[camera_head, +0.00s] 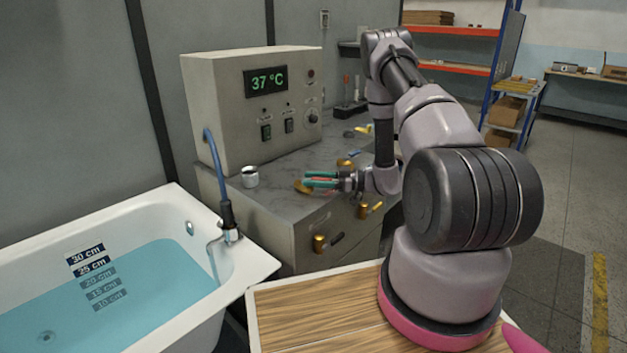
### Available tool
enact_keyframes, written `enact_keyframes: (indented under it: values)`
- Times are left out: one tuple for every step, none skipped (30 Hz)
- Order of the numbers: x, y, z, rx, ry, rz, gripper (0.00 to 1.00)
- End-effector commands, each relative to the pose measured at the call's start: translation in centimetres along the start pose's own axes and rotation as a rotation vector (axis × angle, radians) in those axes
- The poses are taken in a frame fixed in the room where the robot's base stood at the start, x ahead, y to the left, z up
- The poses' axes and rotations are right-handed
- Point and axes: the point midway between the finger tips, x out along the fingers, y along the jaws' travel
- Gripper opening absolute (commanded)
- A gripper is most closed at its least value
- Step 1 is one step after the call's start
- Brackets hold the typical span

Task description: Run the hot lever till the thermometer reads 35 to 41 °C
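The thermometer display (266,81) on the grey control box reads 37 °C in green digits. Several brass fittings sit on the grey cabinet: one on the top (303,187) by my fingertips, one at the top's edge (345,162), and others on the front (319,244). I cannot tell which is the hot lever. My gripper (318,179) has teal fingers with red between them. It points left above the cabinet top, near the brass fitting; whether it touches it, or is open or shut, is unclear. The white bathtub (262,268) holds blue water (150,285).
A spout (229,236) with a blue hose stands on the tub rim, a stream falling from it. The water line lies just below the 25 cm mark (92,267). A white cup (250,177) stands left of my gripper. A wooden top (320,315) lies in front.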

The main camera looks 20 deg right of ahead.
Motion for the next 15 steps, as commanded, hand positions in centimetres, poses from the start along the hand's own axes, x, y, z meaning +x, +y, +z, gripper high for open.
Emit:
enact_keyframes:
  values:
    - [-0.1,0.0,0.0,0.0,0.0,0.001,0.55]
    - [-0.1,0.0,0.0,0.0,0.0,0.001,0.55]
    - [-0.1,0.0,0.0,0.0,0.0,0.001,0.55]
    - [-0.1,0.0,0.0,0.0,0.0,0.001,0.55]
    - [-0.1,0.0,0.0,0.0,0.0,0.001,0.55]
    - [-0.1,0.0,0.0,0.0,0.0,0.002,0.55]
    - [-0.1,0.1,0.0,0.0,0.0,0.002,0.55]
    - [-0.2,0.1,0.0,0.0,-0.001,0.002,0.55]
    - [-0.4,0.1,0.0,-0.001,-0.001,0.003,0.55]
    - [-0.7,0.1,0.0,-0.001,-0.001,0.003,0.55]
    - [-1.0,0.1,0.0,-0.001,-0.001,0.004,0.55]
    - [-1.6,0.1,0.0,-0.001,-0.001,0.004,0.55]
    - [-2.0,0.1,0.0,-0.001,-0.001,0.006,0.55]
    - [-2.6,0.1,0.0,-0.001,-0.001,0.006,0.55]
    - [-3.4,0.1,0.0,-0.001,-0.001,0.006,0.55]
